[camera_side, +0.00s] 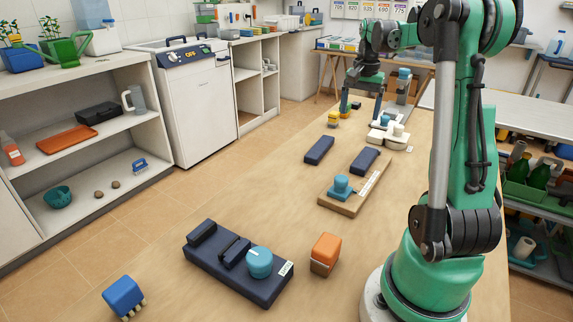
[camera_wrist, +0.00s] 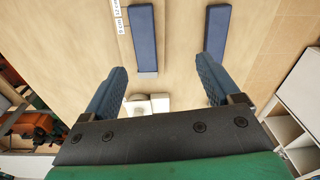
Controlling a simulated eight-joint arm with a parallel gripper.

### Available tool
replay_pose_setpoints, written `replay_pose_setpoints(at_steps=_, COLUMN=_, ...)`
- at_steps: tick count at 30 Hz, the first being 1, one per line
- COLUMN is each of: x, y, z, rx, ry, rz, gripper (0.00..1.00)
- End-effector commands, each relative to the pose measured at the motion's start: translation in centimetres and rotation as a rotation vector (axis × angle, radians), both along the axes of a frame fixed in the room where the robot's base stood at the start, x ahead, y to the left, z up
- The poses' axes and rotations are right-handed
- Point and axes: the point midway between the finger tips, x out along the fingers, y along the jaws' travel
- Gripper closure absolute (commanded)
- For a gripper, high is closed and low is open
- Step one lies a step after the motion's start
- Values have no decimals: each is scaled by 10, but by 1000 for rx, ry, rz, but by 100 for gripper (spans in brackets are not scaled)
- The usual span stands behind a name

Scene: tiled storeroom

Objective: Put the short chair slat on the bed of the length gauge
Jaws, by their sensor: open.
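In the wrist view the right one of the side view is at left (camera_wrist: 143,38) and the other at right (camera_wrist: 215,35).
A white device (camera_side: 390,137) stands beside the slats, near my gripper. A dark blue fixture (camera_side: 217,267) with a teal knob, an orange block (camera_side: 325,254) and a blue brush-like piece (camera_side: 123,297) occupy the near table.

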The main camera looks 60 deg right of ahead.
Motion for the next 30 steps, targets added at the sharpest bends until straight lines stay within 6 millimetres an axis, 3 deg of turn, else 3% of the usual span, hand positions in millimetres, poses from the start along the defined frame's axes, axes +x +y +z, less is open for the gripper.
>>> replay_pose_setpoints(at_steps=3, x=37, y=62, z=11, rx=-80, ry=-55, rz=261, gripper=16)
replay_pose_setpoints(at_steps=7, x=62, y=143, z=15, rx=-184, ry=-145, rz=596, gripper=16)
replay_pose_setpoints(at_steps=12, x=63, y=238, z=6, rx=-309, ry=-281, rz=1004, gripper=16)
replay_pose_setpoints(at_steps=15, x=55, y=278, z=-4, rx=-364, ry=-355, rz=1187, gripper=16)
replay_pose_setpoints(at_steps=18, x=47, y=302, z=-13, rx=-402, ry=-412, rz=1309, gripper=16)
replay_pose_setpoints(at_steps=21, x=43, y=315, z=-17, rx=-424, ry=-443, rz=1375, gripper=16)
replay_pose_setpoints(at_steps=30, x=42, y=318, z=-19, rx=-431, ry=-453, rz=1394, gripper=16)
